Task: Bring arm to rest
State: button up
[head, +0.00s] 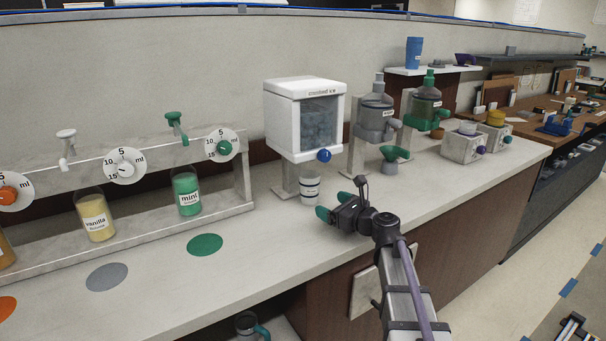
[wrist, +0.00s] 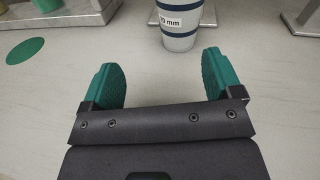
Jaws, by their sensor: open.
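My gripper (head: 333,204) is open and empty, low over the counter in the head view. Its two green fingers stand apart in the wrist view (wrist: 165,80). A white paper cup with dark bands (head: 310,188) stands upright on the counter under the white dispenser's blue knob. In the wrist view the cup (wrist: 178,28) is just beyond the fingertips, apart from them. My arm reaches in from the lower right of the head view.
The white dispenser (head: 304,118) stands behind the cup. Syrup bottles labelled vanilla (head: 97,228) and mint (head: 187,203) stand left in a rack. A green funnel (head: 394,154) is right of the dispenser. The counter front around the green disc (head: 205,244) is clear.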

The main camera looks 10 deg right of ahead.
jog(key=s+a+r+n+g+h+p, duration=0.1)
jog(key=s+a+r+n+g+p, duration=0.9)
jog(key=n+p, duration=0.5)
jog(key=s+d+r+n+g+h+p, duration=0.2)
jog(key=s+r+n+h+p, duration=0.2)
jog(key=s+n+p, duration=0.2)
jog(key=s+d+r+n+g+h+p, duration=0.2)
jog(key=s+d+r+n+h+p, duration=0.1)
jog(key=s+n+p, duration=0.4)
jog(key=s+r+h+p, duration=0.1)
jog(key=s+p, duration=0.2)
jog(key=s, duration=0.1)
jog(key=shift+s+d, duration=0.2)
jog(key=shift+d, duration=0.1)
